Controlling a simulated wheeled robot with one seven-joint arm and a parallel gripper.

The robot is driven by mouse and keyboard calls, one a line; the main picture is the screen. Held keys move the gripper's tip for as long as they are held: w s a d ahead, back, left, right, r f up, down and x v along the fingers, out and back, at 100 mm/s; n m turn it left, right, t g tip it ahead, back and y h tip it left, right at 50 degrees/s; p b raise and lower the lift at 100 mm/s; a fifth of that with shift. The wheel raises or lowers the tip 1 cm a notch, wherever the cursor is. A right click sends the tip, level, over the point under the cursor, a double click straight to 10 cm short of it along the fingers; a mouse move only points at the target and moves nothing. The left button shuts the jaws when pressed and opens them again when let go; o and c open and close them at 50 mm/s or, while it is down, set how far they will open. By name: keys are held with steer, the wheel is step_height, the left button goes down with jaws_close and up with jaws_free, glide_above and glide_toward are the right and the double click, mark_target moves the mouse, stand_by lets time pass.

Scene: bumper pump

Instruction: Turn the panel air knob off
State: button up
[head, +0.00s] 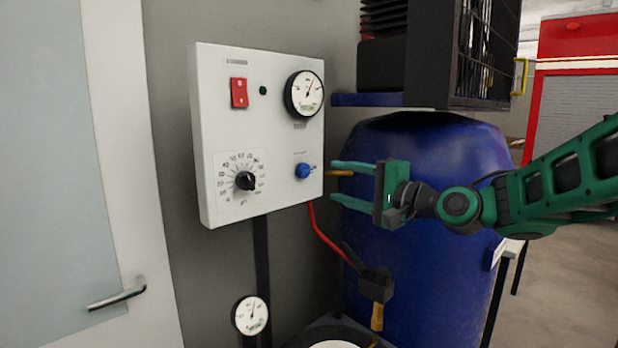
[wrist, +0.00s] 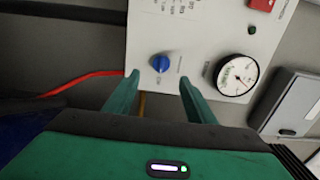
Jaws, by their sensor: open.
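The white control panel (head: 270,110) is on the wall, left of centre in the head view. The blue air knob (head: 303,171) sits at its lower right, with a gauge above it. In the wrist view the blue knob (wrist: 160,63) lies ahead of the fingertips, between their lines. My green gripper (head: 333,181) comes from the right, its two fingers spread and pointing at the knob. It is open and empty, and the fingertips appear short of the knob. The wrist view also shows my gripper (wrist: 157,78) with a gap between the fingers.
The panel also carries a black dial (head: 245,181), a red switch (head: 239,93) and a round gauge (head: 304,94). A red hose (head: 328,238) runs below the panel. A blue barrel (head: 420,265) stands behind my gripper. A door (head: 60,180) is at the left.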

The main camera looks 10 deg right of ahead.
mark_target(307, 173)
steer(key=x, duration=1)
steer(key=shift+w+a+r, duration=0.1)
steer(key=shift+w+a, duration=0.05)
steer(key=shift+w, duration=0.15)
steer(key=shift+c, duration=0.3)
steer(key=c, duration=1)
